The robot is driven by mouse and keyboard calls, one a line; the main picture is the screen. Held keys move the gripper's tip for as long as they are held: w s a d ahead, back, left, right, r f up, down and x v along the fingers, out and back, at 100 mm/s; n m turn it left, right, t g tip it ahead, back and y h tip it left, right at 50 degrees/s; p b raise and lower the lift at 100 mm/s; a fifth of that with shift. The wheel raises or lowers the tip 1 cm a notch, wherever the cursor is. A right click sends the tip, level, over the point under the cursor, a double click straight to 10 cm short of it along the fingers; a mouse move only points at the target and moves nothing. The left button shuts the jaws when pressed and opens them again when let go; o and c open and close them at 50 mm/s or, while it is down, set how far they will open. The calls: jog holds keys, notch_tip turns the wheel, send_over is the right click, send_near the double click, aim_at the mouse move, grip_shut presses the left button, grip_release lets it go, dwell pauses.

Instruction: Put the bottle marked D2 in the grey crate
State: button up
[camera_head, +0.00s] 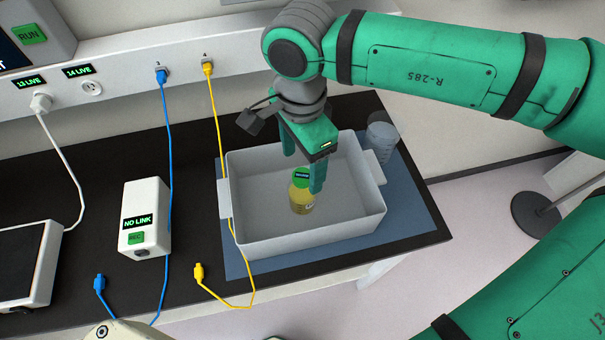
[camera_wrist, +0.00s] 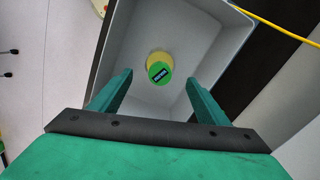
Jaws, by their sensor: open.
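The grey crate (camera_head: 262,243) stands on a blue mat at the right end of the dark bench. A bottle (camera_head: 302,194) with a green cap and yellow contents stands inside the crate. Its cap carries a small dark label too small to read, so I cannot tell whether it is D2. My gripper (camera_head: 303,172) is over the crate, with its fingers apart. In the wrist view my gripper (camera_wrist: 158,86) is open and empty, and the bottle (camera_wrist: 159,67) is beyond the fingertips, apart from them, inside the crate (camera_wrist: 232,40).
A clear container (camera_head: 382,133) stands behind the crate's right handle. A yellow cable (camera_head: 222,160) hangs across the crate's left side. A white NO LINK box (camera_head: 146,217), a blue cable (camera_head: 168,200) and a tablet-like device (camera_head: 28,262) occupy the bench to the left.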

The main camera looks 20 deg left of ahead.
jog(key=shift+r, duration=1.75)
